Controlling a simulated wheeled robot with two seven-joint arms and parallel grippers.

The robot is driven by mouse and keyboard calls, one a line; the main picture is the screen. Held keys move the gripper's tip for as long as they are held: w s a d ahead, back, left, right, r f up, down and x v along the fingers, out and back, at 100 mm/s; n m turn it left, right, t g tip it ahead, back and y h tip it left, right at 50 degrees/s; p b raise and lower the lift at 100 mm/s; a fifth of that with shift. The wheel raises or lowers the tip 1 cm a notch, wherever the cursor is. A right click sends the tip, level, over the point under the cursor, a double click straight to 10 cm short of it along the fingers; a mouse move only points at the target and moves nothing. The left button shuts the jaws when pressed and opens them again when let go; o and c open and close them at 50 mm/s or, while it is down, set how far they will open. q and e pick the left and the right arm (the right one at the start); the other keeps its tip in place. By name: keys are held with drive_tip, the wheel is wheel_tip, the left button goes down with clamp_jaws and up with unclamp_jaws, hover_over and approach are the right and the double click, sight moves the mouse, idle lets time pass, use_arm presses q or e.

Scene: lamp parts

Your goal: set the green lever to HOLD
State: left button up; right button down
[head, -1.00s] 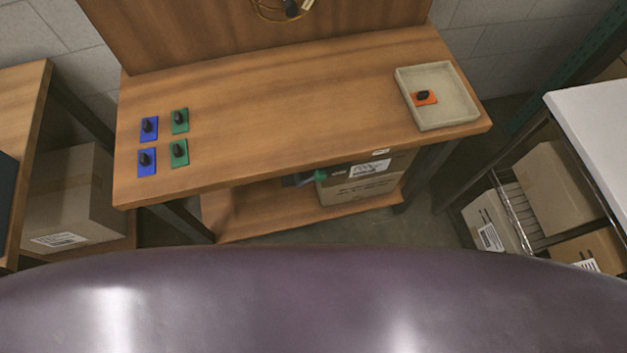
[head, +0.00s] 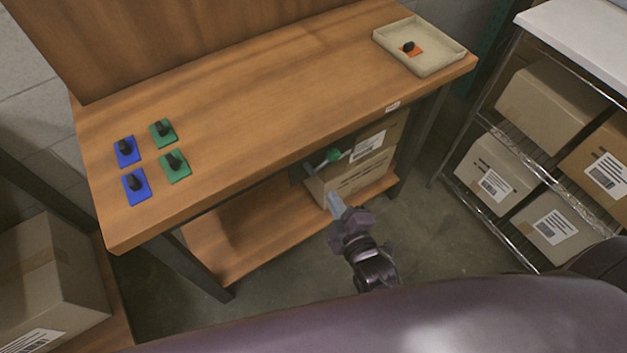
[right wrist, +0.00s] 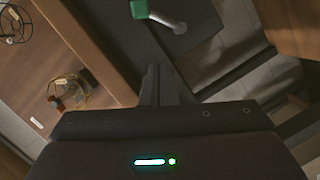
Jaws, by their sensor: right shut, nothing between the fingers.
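The lever has a green knob (head: 333,155) on a pale grey arm and sits under the front edge of the workbench, in front of a dark panel. In the right wrist view the green knob (right wrist: 139,9) is at the top edge, with its metal arm (right wrist: 166,20) running right over the dark panel (right wrist: 120,40). My right gripper (head: 335,199) is shut and empty, below and apart from the lever. Its fingers (right wrist: 158,85) point toward the panel in the wrist view. No HOLD marking is readable. My left gripper is not in view.
The workbench (head: 250,100) carries blue and green plates with black knobs, and a tray (head: 440,62) with an orange plate. Cardboard boxes (head: 350,182) stand on its lower shelf. A wire rack (head: 470,120) with boxes is at the right. Floor is free around my gripper.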

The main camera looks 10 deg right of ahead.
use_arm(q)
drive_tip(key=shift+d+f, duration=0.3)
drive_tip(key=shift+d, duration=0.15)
use_arm(e)
wheel_tip(320, 180, up, 2)
drive_tip(key=shift+w+a+r+t, duration=0.1)
drive_tip(key=shift+r+t, duration=0.05)
drive_tip(key=shift+t, duration=0.25)
hover_over(324, 163)
drive_tip(key=s+a, duration=0.3)
drive_tip(key=s, duration=0.1)
drive_tip(key=f, duration=0.1)
drive_tip(key=d, duration=0.1)
drive_tip(key=w+d+f, duration=0.1)
drive_tip(key=d+f, duration=0.1)
drive_tip(key=shift+w+d, duration=0.35)
drive_tip(key=shift+w, duration=0.05)
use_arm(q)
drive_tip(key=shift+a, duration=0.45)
